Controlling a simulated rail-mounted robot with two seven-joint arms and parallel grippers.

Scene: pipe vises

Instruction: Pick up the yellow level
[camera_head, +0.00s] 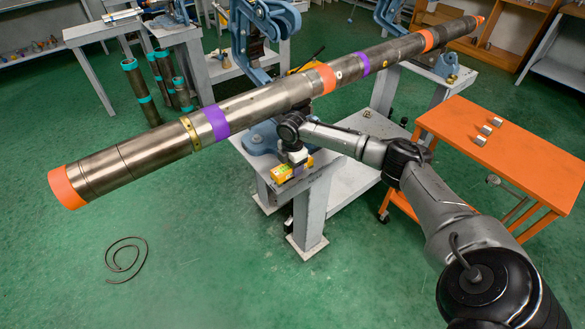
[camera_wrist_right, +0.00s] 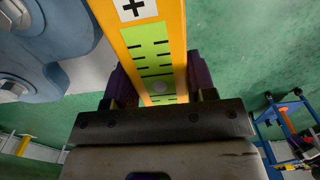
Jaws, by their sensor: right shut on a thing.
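The yellow level (camera_head: 284,173) is a short yellow bar at the near edge of the grey vise table, below the long pipe. In the right wrist view the level (camera_wrist_right: 181,22) has a green face with black marks and a plus sign, and runs up out of the frame. My right gripper (camera_head: 296,164) is over the level in the head view. In the wrist view its two dark fingers (camera_wrist_right: 160,82) are on either side of the level, shut on it. I cannot tell whether the level is clear of the table. My left gripper is not in view.
A long metal pipe (camera_head: 262,103) with orange and purple bands crosses above the grey table (camera_head: 316,189), close over my right gripper. Blue vises (camera_head: 263,138) stand beside it. An orange table (camera_head: 540,167) with several metal cylinders is right. A cable coil (camera_head: 126,262) lies on open floor.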

